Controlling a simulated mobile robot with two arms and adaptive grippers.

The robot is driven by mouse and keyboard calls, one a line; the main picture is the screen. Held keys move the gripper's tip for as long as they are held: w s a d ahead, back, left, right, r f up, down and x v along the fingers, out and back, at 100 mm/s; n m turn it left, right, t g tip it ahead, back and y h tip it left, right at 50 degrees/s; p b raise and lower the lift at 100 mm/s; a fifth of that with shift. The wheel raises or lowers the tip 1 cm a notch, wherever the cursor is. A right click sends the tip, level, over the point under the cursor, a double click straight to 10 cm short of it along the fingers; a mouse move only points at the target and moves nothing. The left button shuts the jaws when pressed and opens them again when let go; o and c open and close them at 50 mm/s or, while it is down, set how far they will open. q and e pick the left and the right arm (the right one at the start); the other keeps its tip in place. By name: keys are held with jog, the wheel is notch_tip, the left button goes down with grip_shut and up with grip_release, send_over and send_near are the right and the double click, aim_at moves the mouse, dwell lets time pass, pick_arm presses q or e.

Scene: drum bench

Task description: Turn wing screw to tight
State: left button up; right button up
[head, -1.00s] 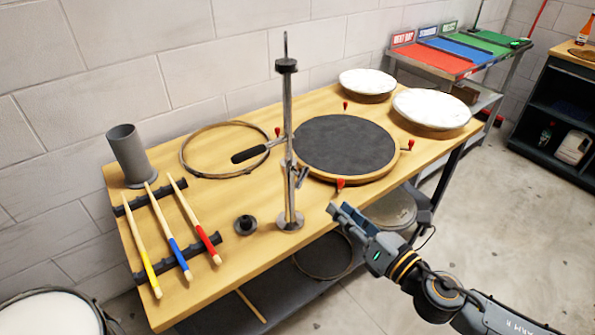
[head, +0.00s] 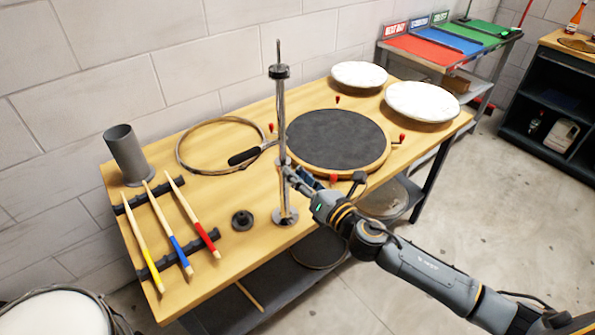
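A chrome stand (head: 283,120) stands upright on a round base near the front edge of the wooden bench. It has a black collar (head: 279,71) near the top and a side arm ending in a black grip (head: 244,157). My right gripper (head: 296,176) comes in from the lower right, with its fingertips at the stand's post, about mid-height. The wing screw on that part of the post is hidden by or merged with the fingers. I cannot tell whether the fingers touch it or are closed on it. My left gripper is out of view.
A dark drum pad (head: 338,142) with red-tipped lugs lies just behind my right gripper. Two white drumheads (head: 422,101), a hoop (head: 190,150), a grey cup (head: 126,152), a black knob (head: 242,220) and drumsticks on a rack (head: 160,268) are on the bench (head: 262,238).

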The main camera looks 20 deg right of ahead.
jog(key=shift+w+a, duration=0.1)
jog(key=shift+w, duration=0.15)
grip_shut()
